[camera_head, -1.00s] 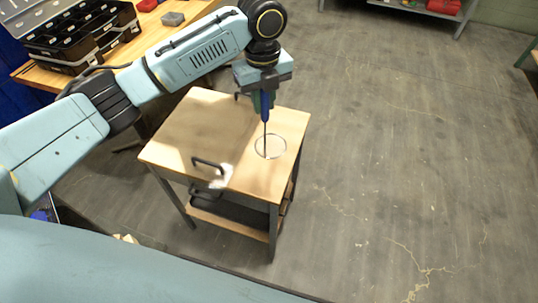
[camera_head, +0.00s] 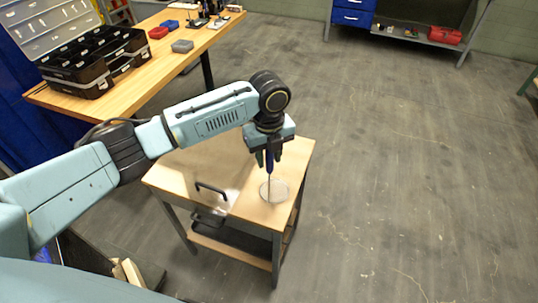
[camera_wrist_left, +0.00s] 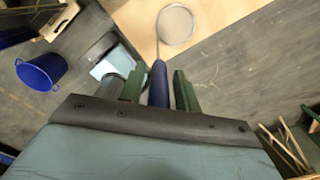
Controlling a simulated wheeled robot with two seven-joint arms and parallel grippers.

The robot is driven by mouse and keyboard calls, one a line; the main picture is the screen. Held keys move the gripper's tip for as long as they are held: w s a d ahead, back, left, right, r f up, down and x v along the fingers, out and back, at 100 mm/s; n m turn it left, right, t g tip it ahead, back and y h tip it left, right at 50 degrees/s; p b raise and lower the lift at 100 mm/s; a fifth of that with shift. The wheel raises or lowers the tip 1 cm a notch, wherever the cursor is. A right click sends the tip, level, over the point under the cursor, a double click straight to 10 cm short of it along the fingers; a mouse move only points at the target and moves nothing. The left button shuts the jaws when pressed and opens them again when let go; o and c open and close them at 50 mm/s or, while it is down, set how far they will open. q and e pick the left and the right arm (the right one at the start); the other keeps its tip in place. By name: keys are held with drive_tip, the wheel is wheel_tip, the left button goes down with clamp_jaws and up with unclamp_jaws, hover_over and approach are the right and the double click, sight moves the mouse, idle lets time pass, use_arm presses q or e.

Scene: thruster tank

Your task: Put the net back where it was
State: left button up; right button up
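The net has a blue handle (camera_wrist_left: 158,84), a thin dark rod and a round mesh hoop (camera_head: 275,191). In the head view its handle stands nearly upright and its hoop shows against the right part of the wooden top of a small cart (camera_head: 200,165). I cannot tell whether the hoop touches the top. My left gripper (camera_head: 269,158) points down around the handle. In the left wrist view the handle lies between its green fingers (camera_wrist_left: 160,84), and it appears shut on it, though the contact is not clear. The hoop (camera_wrist_left: 176,25) shows beyond the fingers. My right gripper is not in view.
A workbench (camera_head: 125,87) with a black toolbox (camera_head: 88,60) and small bins stands at the upper left. A blue bucket (camera_wrist_left: 41,71) stands on the floor.

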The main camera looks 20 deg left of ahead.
use_arm(q)
drive_tip(key=shift+o, duration=0.7)
drive_tip(key=shift+r, duration=0.1)
drive_tip(key=shift+r, duration=0.2)
wheel_tip(320, 180, up, 12)
drive_tip(key=shift+f+p, duration=0.25)
drive_tip(key=shift+p, duration=0.25)
